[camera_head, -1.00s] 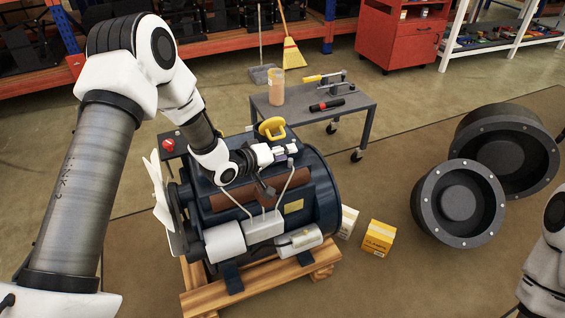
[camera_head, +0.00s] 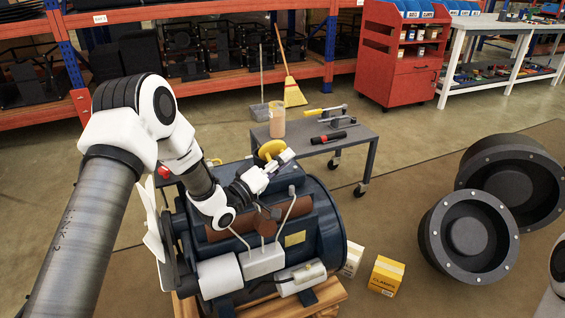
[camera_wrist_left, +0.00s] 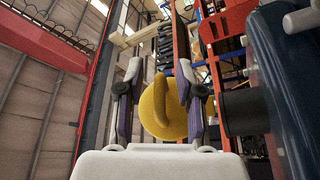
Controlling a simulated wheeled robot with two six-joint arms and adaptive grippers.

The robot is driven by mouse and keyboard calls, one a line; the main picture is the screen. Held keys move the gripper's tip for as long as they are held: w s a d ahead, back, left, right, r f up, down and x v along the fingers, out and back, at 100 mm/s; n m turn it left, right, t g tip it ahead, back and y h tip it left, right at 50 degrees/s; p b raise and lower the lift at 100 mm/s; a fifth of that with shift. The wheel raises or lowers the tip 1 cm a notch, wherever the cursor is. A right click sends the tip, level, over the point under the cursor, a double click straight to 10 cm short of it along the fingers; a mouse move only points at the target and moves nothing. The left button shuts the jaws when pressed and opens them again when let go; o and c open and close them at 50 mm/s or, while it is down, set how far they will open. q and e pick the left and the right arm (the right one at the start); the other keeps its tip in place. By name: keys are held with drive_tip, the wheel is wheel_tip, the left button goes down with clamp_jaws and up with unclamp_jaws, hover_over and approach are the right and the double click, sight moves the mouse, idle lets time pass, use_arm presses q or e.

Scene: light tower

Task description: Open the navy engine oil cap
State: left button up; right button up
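The navy engine (camera_head: 325,225) stands on a wooden pallet, with a yellow oil cap (camera_head: 271,149) at its far top side. In the left wrist view the cap (camera_wrist_left: 160,110) is a round yellow disc with a raised grip. My left gripper (camera_head: 285,160) is right at the cap, partly covering it in the head view. In the left wrist view the two fingers of the left gripper (camera_wrist_left: 158,85) are apart, with the cap showing between them. I cannot tell whether they touch it. My right gripper is out of view; only a bit of my right arm shows at the right edge.
A grey cart (camera_head: 330,140) with a jar (camera_head: 277,122) and tools stands behind the engine. Two large dark flanged parts (camera_head: 468,237) lie on the right. A yellow box (camera_head: 386,275) and a white box (camera_head: 352,259) sit beside the engine. Floor between is clear.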

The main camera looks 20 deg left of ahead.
use_arm(q)
clamp_jaws()
drive_tip(key=n+p, duration=0.1)
drive_tip(key=r+n+p, duration=0.1)
drive_tip(key=n+p, duration=0.1)
drive_tip(key=shift+w+a+r+y, duration=0.3)
drive_tip(key=shift+w+a+y, duration=0.1)
unclamp_jaws()
drive_tip(key=shift+g, duration=0.3)
drive_tip(key=v, duration=1.2)
